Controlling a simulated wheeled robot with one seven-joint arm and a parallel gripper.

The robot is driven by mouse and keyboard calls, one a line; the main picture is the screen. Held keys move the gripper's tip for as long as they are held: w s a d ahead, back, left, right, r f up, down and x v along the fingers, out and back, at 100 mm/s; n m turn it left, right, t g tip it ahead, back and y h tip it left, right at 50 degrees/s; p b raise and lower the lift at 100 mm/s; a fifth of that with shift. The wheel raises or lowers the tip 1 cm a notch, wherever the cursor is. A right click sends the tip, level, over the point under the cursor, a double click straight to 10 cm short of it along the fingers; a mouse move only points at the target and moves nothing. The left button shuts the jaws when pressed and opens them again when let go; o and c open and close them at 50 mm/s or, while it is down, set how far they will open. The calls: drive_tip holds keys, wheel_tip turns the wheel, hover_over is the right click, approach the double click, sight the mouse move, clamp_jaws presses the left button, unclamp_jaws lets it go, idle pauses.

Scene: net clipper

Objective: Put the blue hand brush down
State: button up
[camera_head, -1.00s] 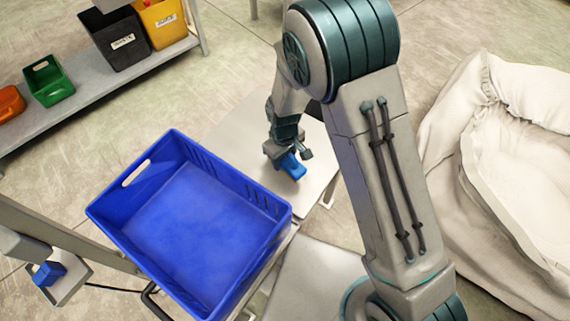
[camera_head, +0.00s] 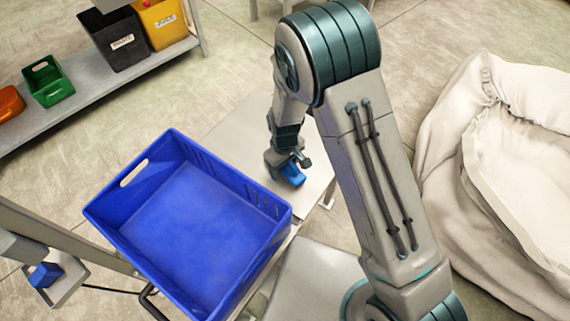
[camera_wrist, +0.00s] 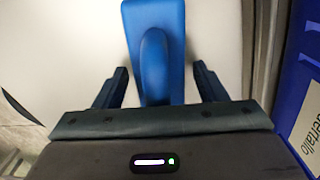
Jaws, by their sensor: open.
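The blue hand brush (camera_head: 293,174) is at my gripper (camera_head: 287,166), over the pale table top (camera_head: 318,178) behind the blue crate. In the wrist view the brush (camera_wrist: 153,40) lies lengthwise between the two dark fingers of my gripper (camera_wrist: 159,88). A gap shows on each side of its handle, so the fingers are open around it and apart from it. The brush appears to rest on the pale surface; its underside is hidden.
An empty blue crate (camera_head: 140,217) stands close to the table; its printed side (camera_wrist: 300,110) shows at the wrist view's right edge. A large white sack (camera_head: 440,165) is at the right. A shelf with bins, including a green one (camera_head: 48,82), is at the upper left.

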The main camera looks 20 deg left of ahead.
wheel_tip(320, 180, up, 12)
drive_tip(key=shift+r+p, duration=0.1)
drive_tip(key=shift+p, duration=1.15)
drive_tip(key=shift+r, duration=0.1)
drive_tip(key=shift+d+r, duration=0.1)
drive_tip(key=shift+d, duration=0.05)
drive_tip(key=w+d+r+m, duration=0.1)
drive_tip(key=d+r+m, duration=0.2)
drive_tip(key=d+r, duration=0.4)
drive_tip(key=w+d+r+m, duration=0.1)
drive_tip(key=d+r+m, duration=0.3)
drive_tip(key=d, duration=0.6)
drive_tip(key=s+d+r+m+t, duration=0.1)
drive_tip(key=s+d+r+m, duration=0.2)
drive_tip(key=d, duration=0.4)
drive_tip(key=s+d+r+m, duration=0.2)
drive_tip(key=s+d+r, duration=0.2)
drive_tip(key=s+d, duration=0.3)
drive_tip(key=shift+s+d+r+m+t, duration=0.25)
drive_tip(key=shift+d+r+m+t, duration=0.15)
drive_tip(key=shift+d, duration=0.25)
